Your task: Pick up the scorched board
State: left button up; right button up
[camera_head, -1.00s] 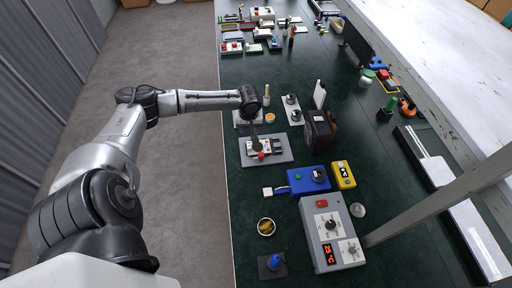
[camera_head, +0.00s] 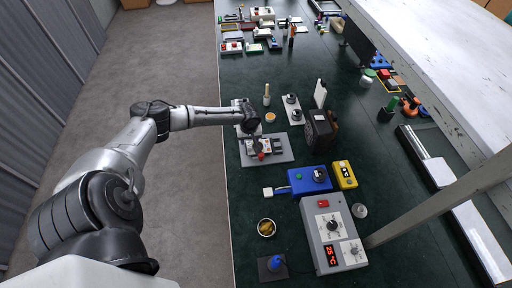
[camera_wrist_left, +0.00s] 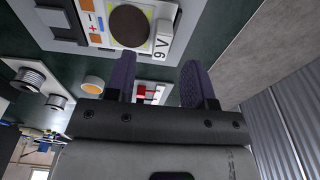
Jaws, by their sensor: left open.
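A small white board with a dark brown round patch, seemingly the scorched board (camera_wrist_left: 97,22), shows at the top of the left wrist view. It carries a block marked "9 V" and orange and blue marks. It sits on a grey plate (camera_wrist_left: 58,43). In the head view the grey plate (camera_head: 283,158) lies near the bench's left edge. My left gripper (camera_wrist_left: 162,75) is open, with nothing between its fingers, close to the board. In the head view the left wrist partly hides the board. My right gripper is not in view.
A second board with a red part (camera_wrist_left: 142,91) shows behind the fingers in the left wrist view. Green bench is bare around the small bowl (camera_head: 266,227).

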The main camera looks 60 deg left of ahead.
aim_at(249, 144)
pick_arm(q)
jog(key=shift+a+f+b, duration=0.2)
jog(key=shift+f+b, duration=0.25)
jog(key=shift+f, duration=1.85)
grip_shut()
